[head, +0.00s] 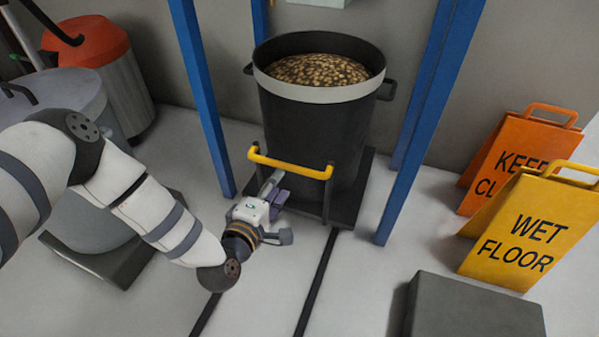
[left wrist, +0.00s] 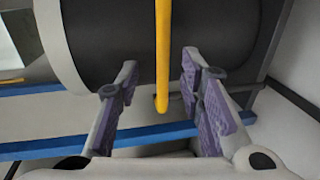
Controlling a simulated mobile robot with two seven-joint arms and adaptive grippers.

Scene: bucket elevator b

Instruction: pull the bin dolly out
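The bin dolly (head: 345,211) is a dark flat base carrying a black bin (head: 310,130) with a pale band and brown contents. A yellow handle bar (head: 290,164) stands at its front. The dolly sits between blue posts, at the end of two dark floor rails. My left gripper (head: 272,190) is just in front of and below the handle's left half. In the left wrist view the yellow bar (left wrist: 162,60) runs between the two open purple-padded fingers (left wrist: 160,90), with gaps on both sides. My right gripper is not in view.
Blue posts (head: 203,95) and (head: 425,110) flank the bin. A yellow wet floor sign (head: 530,232) and an orange sign (head: 515,155) stand right. A grey box (head: 470,308) is at the lower right. A grey drum and a red-topped vacuum (head: 100,70) stand left. Floor along the rails (head: 318,280) is clear.

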